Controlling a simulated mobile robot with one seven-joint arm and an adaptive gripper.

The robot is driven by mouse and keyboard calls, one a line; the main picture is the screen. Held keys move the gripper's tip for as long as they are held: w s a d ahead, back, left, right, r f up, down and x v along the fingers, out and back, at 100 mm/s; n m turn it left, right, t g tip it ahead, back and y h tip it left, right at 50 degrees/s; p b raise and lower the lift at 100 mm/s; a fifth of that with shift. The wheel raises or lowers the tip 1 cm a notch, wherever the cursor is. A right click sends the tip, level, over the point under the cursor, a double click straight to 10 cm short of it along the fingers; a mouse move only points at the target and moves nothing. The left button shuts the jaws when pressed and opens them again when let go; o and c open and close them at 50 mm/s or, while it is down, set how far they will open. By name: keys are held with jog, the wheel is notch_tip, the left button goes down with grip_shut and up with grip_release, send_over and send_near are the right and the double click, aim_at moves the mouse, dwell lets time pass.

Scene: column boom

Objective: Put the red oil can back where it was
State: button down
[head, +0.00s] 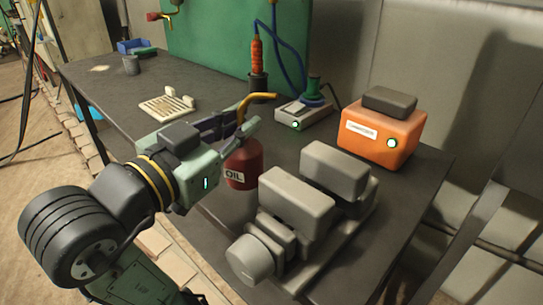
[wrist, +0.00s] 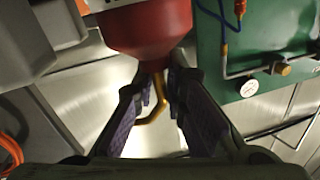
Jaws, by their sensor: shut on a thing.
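The red oil can (head: 244,164) is upright near the middle of the workbench (head: 215,185), just left of the grey vise. It has a white "OIL" label and a bent brass spout. My gripper (head: 243,124) reaches in from the left, its fingers shut around the top of the can at the foot of the spout. In the wrist view the can's red body (wrist: 145,32) and spout (wrist: 152,108) show upside down, with my fingers (wrist: 160,88) either side of the neck. I cannot tell whether the can's base touches the bench.
The grey vise (head: 297,205) stands close to the can's right. An orange box (head: 382,135) is at the back right. A soldering iron stand (head: 258,86) and small grey unit (head: 303,114) are behind. A cream rack (head: 167,106) lies left; bare bench surrounds it.

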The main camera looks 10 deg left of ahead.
jog(key=shift+a+f, duration=0.1)
jog(key=shift+f, duration=0.15)
jog(key=w+p, duration=0.3)
jog(key=p, duration=0.2)
jog(key=shift+w+a+r, duration=0.2)
jog(key=shift+w, duration=0.2)
jog(key=w+a+f+p, duration=0.1)
jog(key=w+f+p, duration=0.2)
jog(key=w, duration=0.8)
jog(key=shift+w+a+f, duration=0.2)
jog(key=shift+w+f, duration=0.2)
jog(key=shift+f, duration=0.8)
jog(key=shift+f, duration=0.25)
jog(key=c, duration=1.6)
grip_release()
jog(key=shift+c, duration=0.2)
jog(key=shift+r, duration=0.15)
